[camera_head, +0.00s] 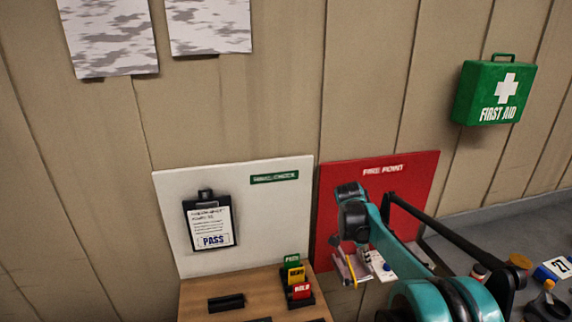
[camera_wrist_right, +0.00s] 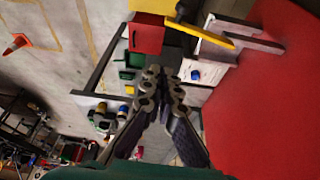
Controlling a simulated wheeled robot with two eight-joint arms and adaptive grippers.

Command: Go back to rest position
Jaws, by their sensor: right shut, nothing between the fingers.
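My right arm (camera_head: 415,265) reaches in from the lower right, with teal and black links. Its wrist end is raised in front of the red board (camera_head: 405,182), and the fingers are hard to make out there. In the right wrist view my right gripper (camera_wrist_right: 163,78) has its dark fingers together at the tips, with nothing held. The red board fills the right side of that view (camera_wrist_right: 285,110). My left gripper is not in view.
A white board (camera_head: 262,215) with a clipboard (camera_head: 210,222) reading PASS stands left. A wooden table (camera_head: 205,290) holds a black holder (camera_head: 226,303) and coloured cards (camera_head: 294,275). A green first aid box (camera_head: 494,92) hangs at right.

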